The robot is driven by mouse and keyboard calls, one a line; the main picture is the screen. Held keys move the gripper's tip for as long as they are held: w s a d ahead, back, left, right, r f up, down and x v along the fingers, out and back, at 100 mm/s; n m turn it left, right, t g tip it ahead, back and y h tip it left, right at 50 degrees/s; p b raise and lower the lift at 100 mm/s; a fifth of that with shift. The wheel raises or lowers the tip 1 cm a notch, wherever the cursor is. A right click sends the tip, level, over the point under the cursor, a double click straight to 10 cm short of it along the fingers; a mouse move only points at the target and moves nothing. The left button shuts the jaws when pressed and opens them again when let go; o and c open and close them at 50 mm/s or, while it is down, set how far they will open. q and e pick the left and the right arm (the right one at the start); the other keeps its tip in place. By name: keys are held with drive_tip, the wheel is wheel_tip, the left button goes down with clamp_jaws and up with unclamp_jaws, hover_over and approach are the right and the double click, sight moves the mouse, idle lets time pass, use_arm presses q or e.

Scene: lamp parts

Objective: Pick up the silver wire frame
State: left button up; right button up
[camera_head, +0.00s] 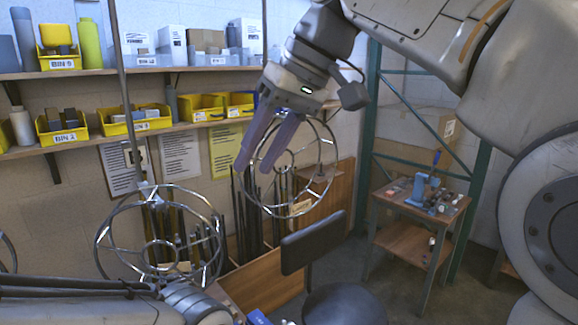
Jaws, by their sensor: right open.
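One silver wire frame (334,160), a round cage with rings and spokes, shows upper centre in the head view, behind my right gripper. A second silver wire frame (98,240) hangs at the left by a vertical pole. My right gripper (254,168) points down and is open with a narrow gap. Its purple-grey fingers overlap the left side of the centre frame in the picture; I cannot tell whether they touch it. My left arm crosses the bottom left, below the left frame, and its fingers cannot be made out.
Shelves (75,143) with yellow bins line the back wall. Dark rods stand behind the frames. A black chair (313,242) stands at bottom centre. A small wooden table (440,208) with a blue vise (424,188) is at the right, by a green rack (372,120).

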drive_tip(key=shift+a+f, duration=0.2)
drive_tip(key=shift+f, duration=0.25)
clamp_jaws()
idle(1.1)
